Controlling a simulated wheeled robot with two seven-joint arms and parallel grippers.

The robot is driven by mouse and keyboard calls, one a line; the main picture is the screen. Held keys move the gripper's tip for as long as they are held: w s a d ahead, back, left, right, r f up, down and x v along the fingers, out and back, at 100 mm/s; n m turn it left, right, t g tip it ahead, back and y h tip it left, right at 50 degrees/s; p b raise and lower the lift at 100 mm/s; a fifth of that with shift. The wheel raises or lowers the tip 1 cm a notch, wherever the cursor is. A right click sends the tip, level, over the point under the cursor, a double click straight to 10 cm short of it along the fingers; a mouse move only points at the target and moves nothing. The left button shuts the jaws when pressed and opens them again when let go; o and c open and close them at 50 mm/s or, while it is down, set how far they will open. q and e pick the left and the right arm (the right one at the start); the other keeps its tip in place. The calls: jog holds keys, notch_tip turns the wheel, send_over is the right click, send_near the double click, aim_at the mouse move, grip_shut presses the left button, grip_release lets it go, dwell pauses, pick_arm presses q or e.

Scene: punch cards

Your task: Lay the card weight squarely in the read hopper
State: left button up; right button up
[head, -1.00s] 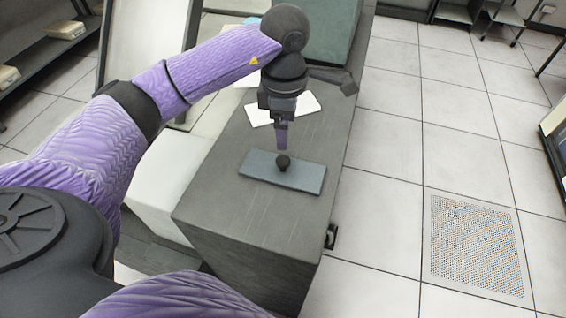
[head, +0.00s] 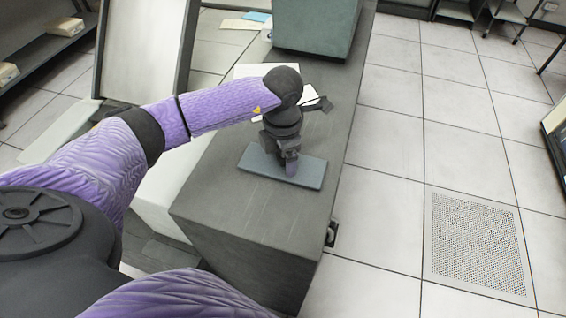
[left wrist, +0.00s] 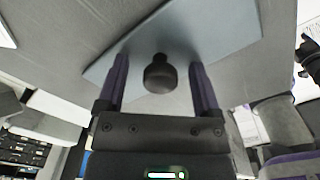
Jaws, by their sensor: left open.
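The card weight (head: 255,163) is a flat blue-grey plate lying on the grey top of a long cabinet in the head view. Its dark round knob (left wrist: 159,75) stands up from the plate in the left wrist view. My left gripper (head: 290,170) is down over the plate, open, with one finger on each side of the knob and a gap on both sides. The gripper hides the knob in the head view. I cannot pick out the read hopper for sure. My right gripper is not clearly in view.
A teal box-like unit (head: 315,35) stands at the far end of the grey cabinet top (head: 230,195). White sheets (head: 255,70) lie behind my gripper. Open tiled floor (head: 395,175) with a perforated tile (head: 478,243) lies to the right. Shelves (head: 45,45) stand at far left.

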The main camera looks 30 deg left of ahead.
pick_arm(q)
grip_shut()
dwell(0.4)
notch_tip(320, 180, up, 10)
jog(key=shift+r+p, duration=0.1)
jog(key=shift+p, duration=0.65)
jog(key=shift+d+m, duration=0.3)
jog(key=shift+m, duration=0.7)
jog(key=s+d+f+m+b, duration=0.1)
jog(key=s+d+m+b, duration=0.1)
jog(key=m, duration=1.1)
jog(key=s+d+f+m+b, duration=0.1)
jog(key=d+m, duration=0.3)
jog(key=m, duration=1)
jog(key=shift+s+d+m+b, duration=0.3)
jog(key=shift+s+b, duration=0.25)
jog(key=shift+s, duration=0.25)
